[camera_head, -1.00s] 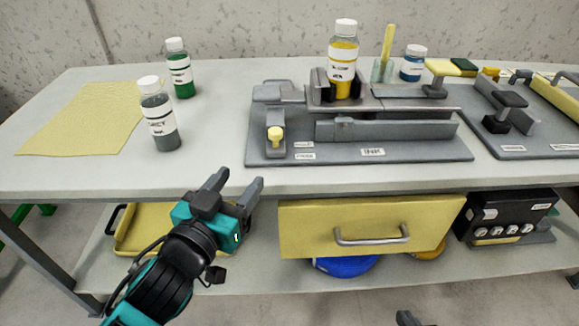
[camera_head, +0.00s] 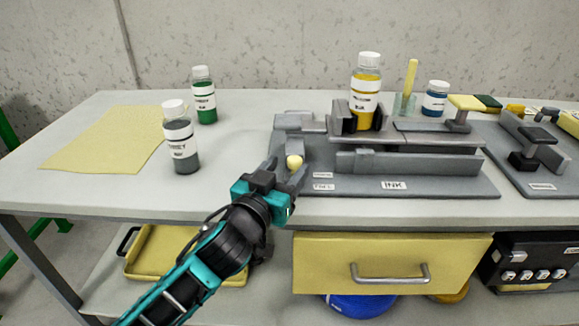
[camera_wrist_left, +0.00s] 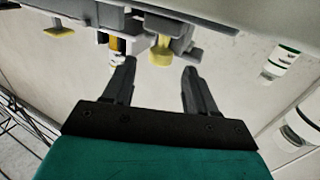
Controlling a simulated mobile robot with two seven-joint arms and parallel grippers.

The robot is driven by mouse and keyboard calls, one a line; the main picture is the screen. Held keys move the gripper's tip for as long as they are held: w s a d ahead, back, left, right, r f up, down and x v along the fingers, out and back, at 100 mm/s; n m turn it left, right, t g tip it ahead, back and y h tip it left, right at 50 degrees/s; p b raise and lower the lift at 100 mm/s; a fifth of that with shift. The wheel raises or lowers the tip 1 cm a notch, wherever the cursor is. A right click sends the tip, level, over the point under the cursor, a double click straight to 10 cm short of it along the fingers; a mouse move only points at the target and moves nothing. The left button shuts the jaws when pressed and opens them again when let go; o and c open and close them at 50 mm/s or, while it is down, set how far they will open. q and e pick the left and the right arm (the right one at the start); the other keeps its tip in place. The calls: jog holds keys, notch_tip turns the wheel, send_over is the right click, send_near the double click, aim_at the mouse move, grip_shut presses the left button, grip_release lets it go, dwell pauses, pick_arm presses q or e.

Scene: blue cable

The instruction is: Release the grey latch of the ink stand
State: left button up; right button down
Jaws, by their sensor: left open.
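The ink stand (camera_head: 430,183) is a grey base with raised rails, labelled INK, on the table. At its left end is a grey latch block (camera_head: 291,148) with a yellow knob (camera_head: 294,162) on its front. My left gripper (camera_head: 285,170) is open at the stand's front left, its fingertips around or just in front of the knob. In the left wrist view the yellow knob (camera_wrist_left: 161,52) shows just beyond and between the two open fingers (camera_wrist_left: 157,75). A bottle with yellow ink (camera_head: 366,92) stands upright in the stand's holder. My right gripper is not seen.
A grey bottle (camera_head: 182,140) and a green bottle (camera_head: 204,97) stand left of the ink stand, near a yellow sheet (camera_head: 105,138). A blue bottle (camera_head: 435,99) stands behind the stand. A yellow drawer (camera_head: 390,255) is under the table's front edge.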

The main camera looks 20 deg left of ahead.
aim_at(295, 159)
pick_arm(q)
jog(key=shift+w+d, duration=0.15)
jog(key=shift+w, duration=1)
grip_shut()
